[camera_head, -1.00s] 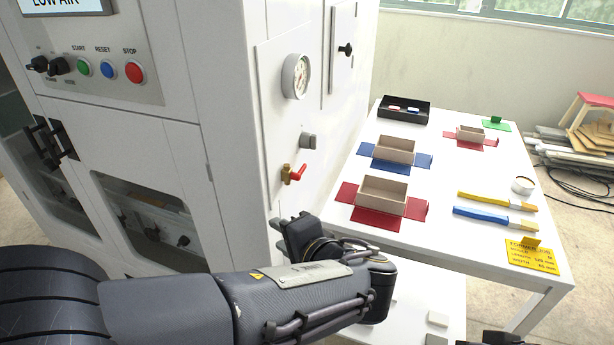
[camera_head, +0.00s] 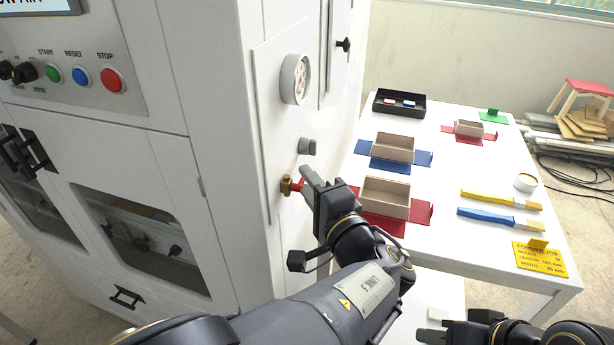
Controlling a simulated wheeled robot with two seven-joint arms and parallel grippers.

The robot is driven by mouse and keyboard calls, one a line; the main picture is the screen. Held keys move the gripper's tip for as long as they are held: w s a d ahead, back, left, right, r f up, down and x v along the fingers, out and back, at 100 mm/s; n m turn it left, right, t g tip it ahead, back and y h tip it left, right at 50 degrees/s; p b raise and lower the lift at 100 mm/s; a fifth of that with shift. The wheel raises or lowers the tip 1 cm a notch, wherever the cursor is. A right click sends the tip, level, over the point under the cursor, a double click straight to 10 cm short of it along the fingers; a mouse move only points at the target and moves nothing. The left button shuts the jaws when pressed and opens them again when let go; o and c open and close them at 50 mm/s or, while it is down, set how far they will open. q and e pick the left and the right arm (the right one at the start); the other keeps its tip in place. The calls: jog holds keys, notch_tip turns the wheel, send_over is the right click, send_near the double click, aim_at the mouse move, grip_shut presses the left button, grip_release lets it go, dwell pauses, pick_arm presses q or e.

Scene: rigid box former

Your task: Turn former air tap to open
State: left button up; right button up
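The air tap, with a brass body (camera_head: 287,187) and a red lever (camera_head: 298,185), sits on the white side panel of the former below a grey knob. My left gripper (camera_head: 312,178) is right at the tap, its fingertips beside the red lever and covering part of it. Whether its fingers are closed on the lever is hidden by the gripper itself. My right gripper (camera_head: 428,326) is at the bottom edge, low in front of the table, with its fingers apart and empty.
A pressure gauge (camera_head: 296,78) and a grey knob (camera_head: 307,146) are on the panel above the tap. The white table (camera_head: 460,190) stands close on the right, with boxes on red and blue blanks, brushes, and a yellow job card (camera_head: 538,257).

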pick_arm(q)
jog(key=shift+w+a, duration=0.2)
jog(key=shift+w, duration=0.25)
jog(key=shift+c, duration=0.4)
grip_shut()
jog(key=n+y+b, duration=0.4)
jog(key=n+b, duration=0.2)
jog(key=b, duration=0.4)
jog(key=n+g+y+b, duration=0.1)
jog(key=n+y+b, duration=0.4)
jog(key=b, duration=0.6)
jog(key=s+r+n+g+y+b, duration=0.1)
jog(key=n+y+b, duration=0.4)
jog(key=n+b, duration=0.4)
jog(key=shift+s+a+b, duration=0.1)
jog(key=shift+a+b, duration=0.05)
jog(key=shift+b, duration=0.5)
jog(key=shift+s+a+r+n+g+y+b, duration=0.1)
jog(key=shift+n+g+y+b, duration=0.6)
jog(key=shift+n+g, duration=0.85)
jog(key=shift+s+r+n+g+y+b, duration=0.1)
jog(key=shift+n+g+y+b, duration=0.2)
jog(key=shift+n+g+y, duration=1.2)
jog(key=shift+n+h, duration=0.4)
jog(key=shift+n, duration=0.25)
jog(key=shift+o, duration=0.4)
grip_release()
jog(key=shift+r, duration=0.1)
